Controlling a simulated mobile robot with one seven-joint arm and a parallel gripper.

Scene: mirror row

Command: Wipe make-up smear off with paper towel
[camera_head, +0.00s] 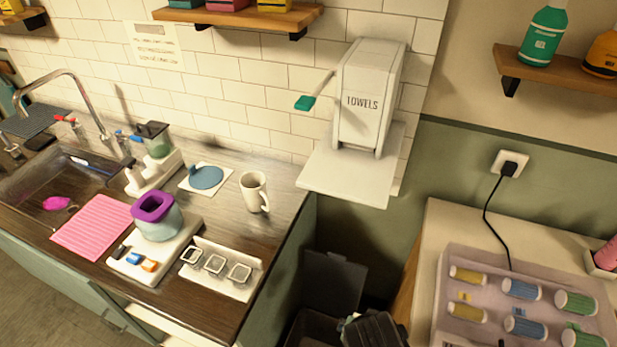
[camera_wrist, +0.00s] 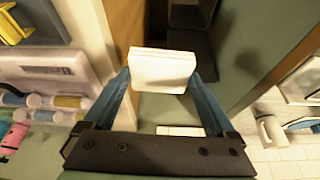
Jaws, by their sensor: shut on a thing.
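My gripper (camera_wrist: 160,78) is shut on a white folded paper towel (camera_wrist: 163,62) in the wrist view, with a blue finger on each side of it. In the head view, a dark part at the bottom edge, right of centre, seems to be my arm's end; the towel cannot be made out there. The white towel dispenser (camera_head: 368,98), marked TOWELS, hangs on the tiled wall with a lever and a white shelf (camera_head: 345,181) under it. I cannot make out a make-up smear or a mirror in either view.
The wooden counter holds a white mug (camera_head: 253,191), a purple-topped container (camera_head: 156,214), a pink ribbed mat (camera_head: 92,228) and a sink (camera_head: 30,190). A dark bin (camera_head: 333,280) stands in the gap. A tray (camera_head: 480,259) of colored cylinders lies on the right-hand table.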

